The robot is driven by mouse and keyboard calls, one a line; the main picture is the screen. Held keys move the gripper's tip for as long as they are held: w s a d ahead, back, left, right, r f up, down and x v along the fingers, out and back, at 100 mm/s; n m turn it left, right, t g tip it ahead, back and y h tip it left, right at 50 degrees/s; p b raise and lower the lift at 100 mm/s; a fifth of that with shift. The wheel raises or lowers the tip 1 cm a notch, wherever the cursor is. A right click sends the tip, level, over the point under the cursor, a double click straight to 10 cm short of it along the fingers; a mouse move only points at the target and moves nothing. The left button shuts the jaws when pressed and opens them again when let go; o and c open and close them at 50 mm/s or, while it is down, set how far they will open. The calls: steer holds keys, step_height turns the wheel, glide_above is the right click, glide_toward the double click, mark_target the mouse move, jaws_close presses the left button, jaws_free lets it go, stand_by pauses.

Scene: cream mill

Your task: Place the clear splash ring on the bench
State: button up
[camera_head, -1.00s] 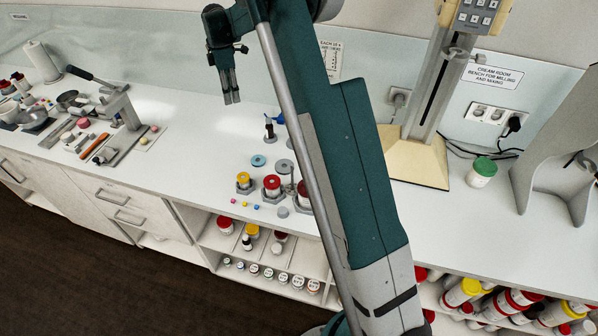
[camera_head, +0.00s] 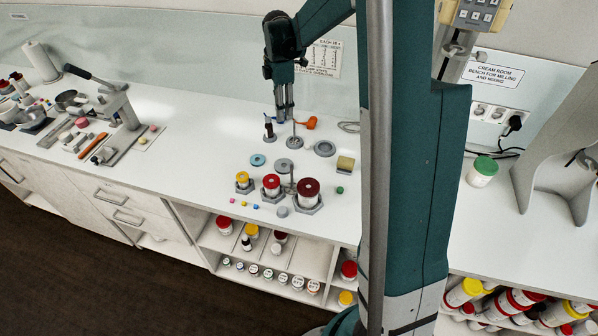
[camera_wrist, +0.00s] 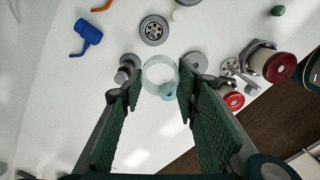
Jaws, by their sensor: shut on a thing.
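My gripper (camera_head: 284,114) hangs over the back middle of the white bench (camera_head: 200,150) in the head view. In the wrist view my gripper's two green ribbed fingers (camera_wrist: 158,80) are shut on the clear splash ring (camera_wrist: 147,72), a pale see-through hoop between the fingertips. The bench (camera_wrist: 60,130) shows below the ring in that view. I cannot tell exactly how high the ring is above it. In the head view the ring is too small and faint to make out.
Below the gripper stand a grey holed disc (camera_wrist: 154,30), a blue tool (camera_wrist: 87,38) and a grey disc (camera_wrist: 195,63). Red-lidded jars (camera_head: 272,183) sit in holders towards the front edge. A lever press (camera_head: 120,105) stands left. Bare bench lies between the press and the jars.

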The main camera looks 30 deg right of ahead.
steer(key=s+d+f, duration=0.1)
steer(key=s+d, duration=0.1)
steer(key=s, duration=0.7)
steer(key=s+d+f, duration=0.1)
steer(key=s+d, duration=0.1)
steer(key=s, duration=0.7)
glide_above(315, 175)
steer(key=shift+f+b, duration=0.3)
steer(key=shift+f, duration=2.15)
steer(key=shift+f, duration=0.15)
steer(key=shift+f, duration=2.75)
steer(key=shift+f+b, duration=0.3)
steer(key=shift+f, duration=1.8)
steer(key=shift+f, duration=0.2)
